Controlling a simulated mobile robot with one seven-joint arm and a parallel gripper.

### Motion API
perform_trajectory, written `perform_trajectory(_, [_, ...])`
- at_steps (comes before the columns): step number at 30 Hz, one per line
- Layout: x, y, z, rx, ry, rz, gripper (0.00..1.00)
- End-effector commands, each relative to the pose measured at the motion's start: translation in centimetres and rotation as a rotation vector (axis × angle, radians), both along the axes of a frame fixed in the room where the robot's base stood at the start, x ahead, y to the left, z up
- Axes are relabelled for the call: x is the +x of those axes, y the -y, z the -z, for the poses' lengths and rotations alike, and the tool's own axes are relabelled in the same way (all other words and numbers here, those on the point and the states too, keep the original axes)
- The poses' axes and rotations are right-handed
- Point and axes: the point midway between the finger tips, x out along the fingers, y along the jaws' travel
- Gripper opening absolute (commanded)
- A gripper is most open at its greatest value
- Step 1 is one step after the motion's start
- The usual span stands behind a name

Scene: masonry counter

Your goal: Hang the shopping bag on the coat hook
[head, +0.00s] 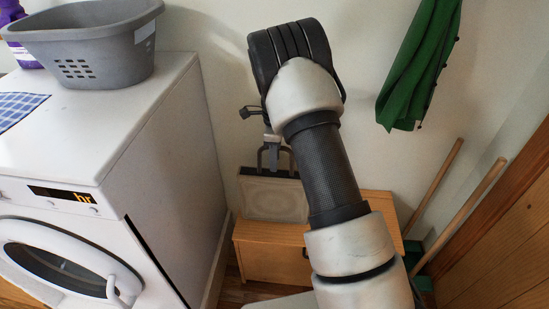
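The shopping bag (273,199) is beige with a grey rim and grey upright handles. It is upright in front of the wall at the wooden chest's back left; I cannot tell whether it rests there or hangs from my gripper. My gripper (272,142) is mostly hidden behind my arm. A grey part of it shows at the top of the bag's handles, but its fingers cannot be made out. A small dark fitting (251,112) shows left of my wrist; I cannot tell whether it is the coat hook or part of my gripper.
A white washing machine (170,130) stands at left, with a grey laundry basket (100,45), a purple bottle (22,52) and a blue checked cloth (18,106) on top. A low wooden chest (265,255) is below. A green garment (420,65) hangs upper right, above wooden poles (438,185).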

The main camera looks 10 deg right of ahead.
Motion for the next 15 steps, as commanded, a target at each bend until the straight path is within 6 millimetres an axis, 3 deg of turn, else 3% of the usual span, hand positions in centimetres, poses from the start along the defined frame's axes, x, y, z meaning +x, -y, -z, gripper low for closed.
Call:
perform_trajectory(5, [0.1,0.0,-1.3,0.0,0.002,0.0,0.31])
perform_trajectory(15, [0.1,0.0,-8.5,0.001,0.004,0.0,0.31])
